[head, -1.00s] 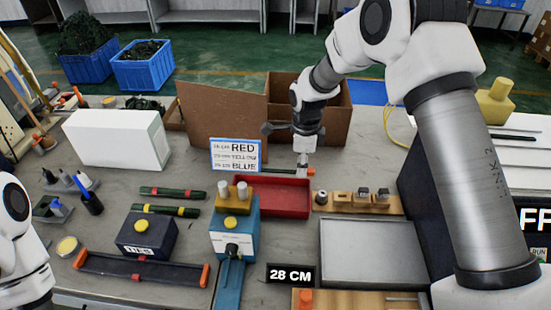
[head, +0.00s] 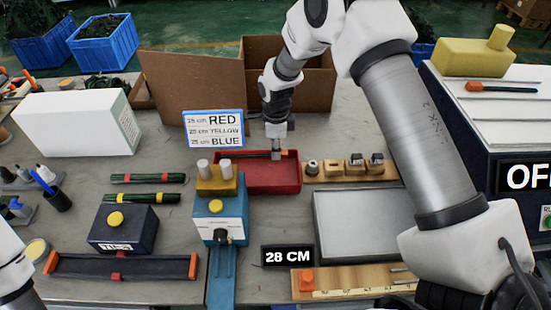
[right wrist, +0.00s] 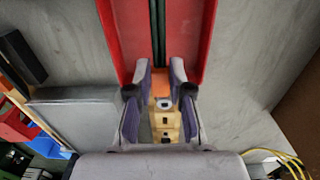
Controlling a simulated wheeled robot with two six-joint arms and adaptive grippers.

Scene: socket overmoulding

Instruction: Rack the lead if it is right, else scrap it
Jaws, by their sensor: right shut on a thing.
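My right gripper (head: 277,153) is shut on the orange end of a dark lead (right wrist: 158,40) at the back of the red tray (head: 262,182). In the right wrist view the orange end sits between the fingertips (right wrist: 161,88), and the lead runs away from it between the tray's red walls. I cannot tell whether the lead touches the tray floor. A display (head: 288,256) reads 28 CM. A sign (head: 213,129) lists lengths for RED, YELLOW and BLUE; its small figures are hard to read. My left gripper is out of view.
Two dark bundles, with a red band (head: 148,178) and a yellow band (head: 140,198), lie left of the blue device (head: 220,218). A wooden block with sockets (head: 335,171) stands right of the tray, above a grey plate (head: 365,225). An open cardboard box (head: 195,90) stands behind.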

